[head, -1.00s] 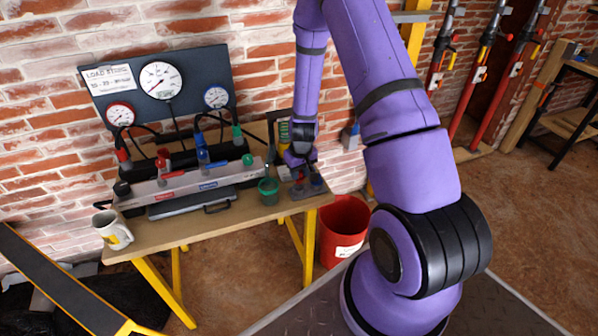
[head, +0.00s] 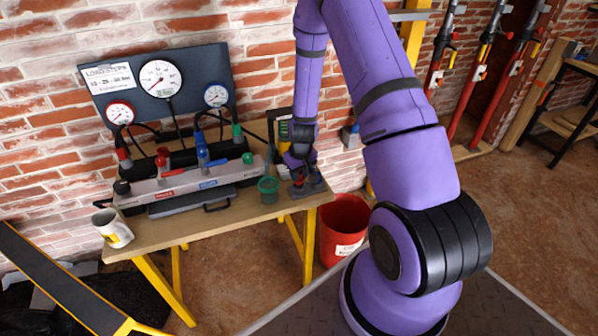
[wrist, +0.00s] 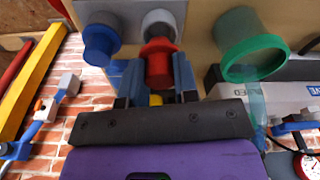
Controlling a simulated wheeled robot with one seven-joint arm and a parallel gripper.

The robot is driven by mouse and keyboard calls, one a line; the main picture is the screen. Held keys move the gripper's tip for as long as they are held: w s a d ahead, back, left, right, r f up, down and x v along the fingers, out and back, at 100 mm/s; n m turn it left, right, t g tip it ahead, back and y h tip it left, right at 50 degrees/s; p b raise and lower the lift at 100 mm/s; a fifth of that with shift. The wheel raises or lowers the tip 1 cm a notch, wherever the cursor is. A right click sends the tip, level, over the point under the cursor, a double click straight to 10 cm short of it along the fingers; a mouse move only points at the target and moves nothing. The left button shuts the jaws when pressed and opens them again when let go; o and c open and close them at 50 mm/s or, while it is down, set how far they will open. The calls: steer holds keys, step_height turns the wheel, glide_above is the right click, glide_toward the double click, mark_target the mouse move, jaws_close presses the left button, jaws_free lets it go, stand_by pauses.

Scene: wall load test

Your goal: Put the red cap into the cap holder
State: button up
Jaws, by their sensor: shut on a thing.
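My gripper (wrist: 158,74) is shut on the red cap (wrist: 158,60), which sits between its two blue-grey fingers in the wrist view. The cap holder (wrist: 130,7) is a grey plate just beyond the fingers. A blue cap (wrist: 101,40) stands at its left side. A pale grey round socket or post (wrist: 159,22) lines up right behind the red cap; I cannot tell whether they touch or how far the cap is in. In the head view my gripper (head: 299,170) is low over the cap holder (head: 312,190) at the table's right end.
A green cup (wrist: 250,45) stands close right of the gripper; it also shows in the head view (head: 268,190). The grey manifold (head: 190,187) with hoses and gauges fills the table's middle. A white mug (head: 112,228) stands far left. A red bucket (head: 345,225) is on the floor.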

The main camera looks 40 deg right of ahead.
steer(key=shift+f, duration=1.45)
stand_by(1.3)
steer(key=o, duration=1.5)
steer(key=shift+r, duration=0.1)
steer(key=shift+r, duration=3.9)
